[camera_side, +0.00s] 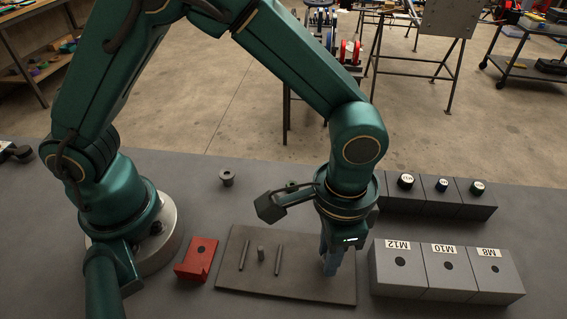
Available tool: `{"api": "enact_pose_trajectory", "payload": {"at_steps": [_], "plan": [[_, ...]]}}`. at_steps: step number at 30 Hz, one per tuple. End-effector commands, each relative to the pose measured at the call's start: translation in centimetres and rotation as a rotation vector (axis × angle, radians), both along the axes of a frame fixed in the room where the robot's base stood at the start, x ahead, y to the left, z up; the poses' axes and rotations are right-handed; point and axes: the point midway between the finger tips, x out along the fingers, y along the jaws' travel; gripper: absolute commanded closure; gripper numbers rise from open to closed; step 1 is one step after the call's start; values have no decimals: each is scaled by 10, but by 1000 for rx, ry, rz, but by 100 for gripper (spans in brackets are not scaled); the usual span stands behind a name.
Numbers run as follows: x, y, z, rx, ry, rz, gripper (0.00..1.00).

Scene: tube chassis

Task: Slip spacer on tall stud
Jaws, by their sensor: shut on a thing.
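A dark flat plate (300,288) lies on the bench. A thin rod-like stud (244,256) is at its left, a shorter, thicker piece (261,254) is beside it, and another thin stud (278,260) is to their right. My gripper (331,270) points down over the right part of the plate, right of these pieces. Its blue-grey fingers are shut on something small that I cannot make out. I cannot tell whether a stud is between the fingers. No spacer is clearly recognisable in the grip.
A grey flanged piece (227,178) stands on the bench behind the plate. A red block (197,259) is left of the plate. Grey blocks labelled M12 (396,273), M10 (448,271) and M8 (493,273) stand close on the right, with dark blocks with black knobs (442,185) behind them.

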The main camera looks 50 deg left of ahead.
Motion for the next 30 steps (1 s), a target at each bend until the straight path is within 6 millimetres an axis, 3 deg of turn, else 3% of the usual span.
{"api": "enact_pose_trajectory", "payload": {"at_steps": [8,9,11,21,30], "plan": [[0,0,-3,0,1,0,100],[0,0,-3,0,1,0,64],[0,0,-3,0,1,0,41],[0,0,-1,0,-1,0,40],[1,-1,36,-3,-4,0,40]]}}
